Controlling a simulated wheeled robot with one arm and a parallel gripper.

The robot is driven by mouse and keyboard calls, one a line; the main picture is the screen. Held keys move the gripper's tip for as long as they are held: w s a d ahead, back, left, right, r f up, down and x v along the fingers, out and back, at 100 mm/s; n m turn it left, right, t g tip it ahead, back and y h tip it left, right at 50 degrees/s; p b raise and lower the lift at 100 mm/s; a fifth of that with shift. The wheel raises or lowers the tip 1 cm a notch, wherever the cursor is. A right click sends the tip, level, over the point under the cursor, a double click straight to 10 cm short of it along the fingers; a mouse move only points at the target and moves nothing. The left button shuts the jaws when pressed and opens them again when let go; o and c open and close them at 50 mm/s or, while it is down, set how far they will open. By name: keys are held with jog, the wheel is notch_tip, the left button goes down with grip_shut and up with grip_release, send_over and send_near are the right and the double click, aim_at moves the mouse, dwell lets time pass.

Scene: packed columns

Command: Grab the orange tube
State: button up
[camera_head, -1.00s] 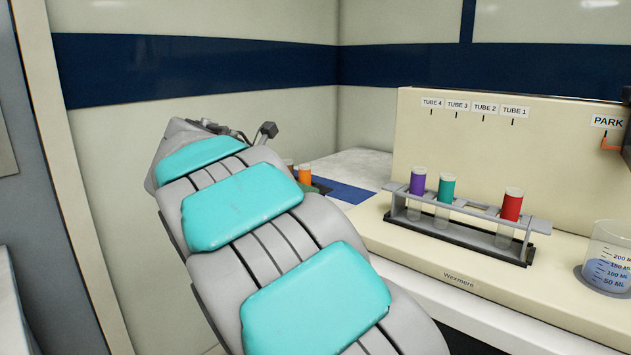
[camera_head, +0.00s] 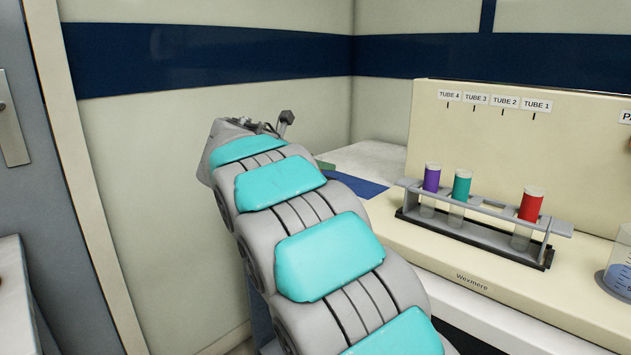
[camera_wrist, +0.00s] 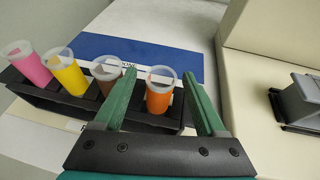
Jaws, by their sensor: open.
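The orange tube (camera_wrist: 159,98) stands in a black rack (camera_wrist: 45,98) in the wrist view, with a clear open top. My gripper (camera_wrist: 165,85) is open there, with one green finger on each side of the orange tube. The left finger lies between it and a brown tube (camera_wrist: 106,72). I cannot tell if either finger touches the orange tube. In the head view my arm (camera_head: 330,255) hides the orange tube, and the end of my arm is at the far counter.
A yellow tube (camera_wrist: 68,75) and a pink tube (camera_wrist: 32,68) share the black rack. A blue mat (camera_wrist: 140,55) lies behind it. A grey rack (camera_head: 480,215) with purple, teal and red tubes and a beaker (camera_head: 618,265) stand on the right-hand counter.

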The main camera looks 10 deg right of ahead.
grip_shut()
dwell(0.5)
